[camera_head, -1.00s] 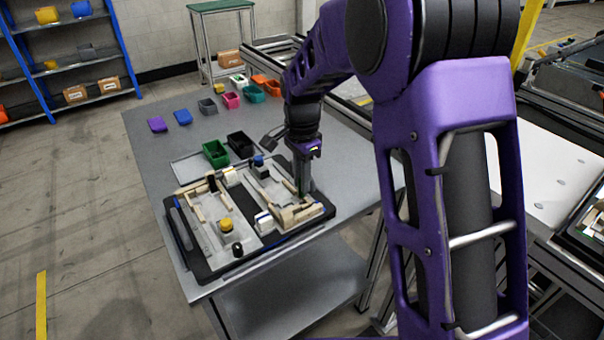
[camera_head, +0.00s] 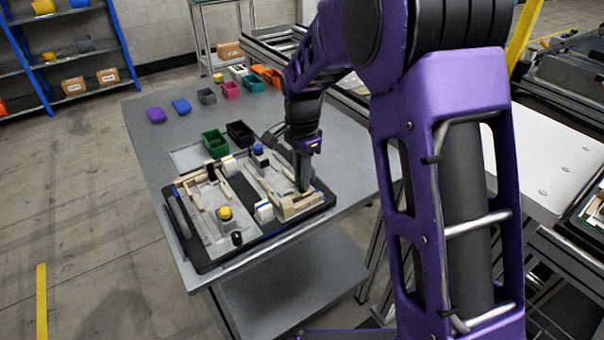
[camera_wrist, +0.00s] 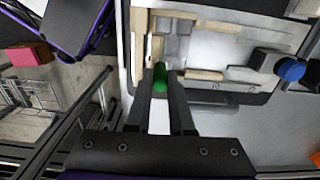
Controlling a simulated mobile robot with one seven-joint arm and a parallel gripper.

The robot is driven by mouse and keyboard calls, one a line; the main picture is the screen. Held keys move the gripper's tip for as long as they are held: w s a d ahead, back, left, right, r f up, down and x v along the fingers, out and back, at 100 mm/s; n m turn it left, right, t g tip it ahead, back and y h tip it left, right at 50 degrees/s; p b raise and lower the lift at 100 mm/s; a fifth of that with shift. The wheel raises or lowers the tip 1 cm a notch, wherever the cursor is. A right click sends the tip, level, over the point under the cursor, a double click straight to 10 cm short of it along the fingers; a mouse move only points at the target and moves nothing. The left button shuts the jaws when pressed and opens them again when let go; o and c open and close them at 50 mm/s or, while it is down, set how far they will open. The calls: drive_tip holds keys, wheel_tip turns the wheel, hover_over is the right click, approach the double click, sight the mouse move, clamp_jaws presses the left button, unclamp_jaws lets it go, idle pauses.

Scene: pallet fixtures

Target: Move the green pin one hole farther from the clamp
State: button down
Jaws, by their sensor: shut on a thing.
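The green pin (camera_wrist: 160,80) is between the two fingers of my gripper (camera_wrist: 161,92) in the wrist view. The fingers are shut on it; its far end lies by pale wooden pieces. In the head view my gripper (camera_head: 302,186) points down at the right part of the pallet fixture (camera_head: 215,262), by a pale wooden block (camera_head: 300,207). I cannot tell whether the pin's lower end is in a hole; the holes are hidden. A blue-topped dark part (camera_head: 258,150) stands behind, also at right in the wrist view (camera_wrist: 290,69). I cannot tell which part is the clamp.
A yellow knob (camera_head: 225,213), a black knob (camera_head: 237,239) and a white block (camera_head: 264,211) stand on the fixture. Green (camera_head: 214,144) and black (camera_head: 240,134) bins stand behind it, with several coloured bins farther back.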

drive_tip(key=shift+f+b, duration=0.3)
drive_tip(key=shift+f, duration=0.35)
drive_tip(key=c, duration=0.7)
unclamp_jaws()
drive_tip(key=shift+r, duration=0.1)
wheel_tip(320, 180, up, 17)
drive_tip(key=shift+r+p, duration=0.15)
drive_tip(key=shift+p, duration=1)
